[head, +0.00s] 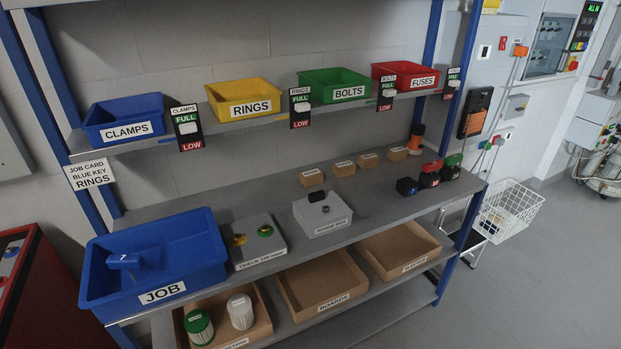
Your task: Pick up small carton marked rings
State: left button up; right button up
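Several small brown cartons stand in a row along the back of the middle shelf in the head view. From left to right they include a first carton (312,178), a second carton (344,170) and a third carton (369,161), with another carton (397,154) at the right end. Each has a small white label, too small to read, so I cannot tell which is marked rings. A job card (90,174) on the left post reads "JOB CARD BLUE KEY RINGS". Neither of my grippers shows.
The middle shelf (190,187) also holds a blue JOB bin (205,255), two grey boxes (322,228) and several dark, red and green items (430,175). Upper bins include a yellow RINGS bin (244,94). Shelf space before the cartons is partly clear. A white wire basket (508,212) stands right.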

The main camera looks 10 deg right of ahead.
aim_at(309, 177)
jog(key=i+l, duration=0.1)
jog(key=l, duration=0.35)
jog(key=i+l, duration=0.1)
jog(key=l, duration=0.3)
jog(key=i+l, duration=0.15)
jog(key=l, duration=0.3)
jog(key=i+l, duration=0.1)
jog(key=l, duration=0.35)
jog(key=i+l, duration=0.1)
jog(key=l, duration=0.3)
jog(key=i+l, duration=0.1)
jog(key=l, duration=0.35)
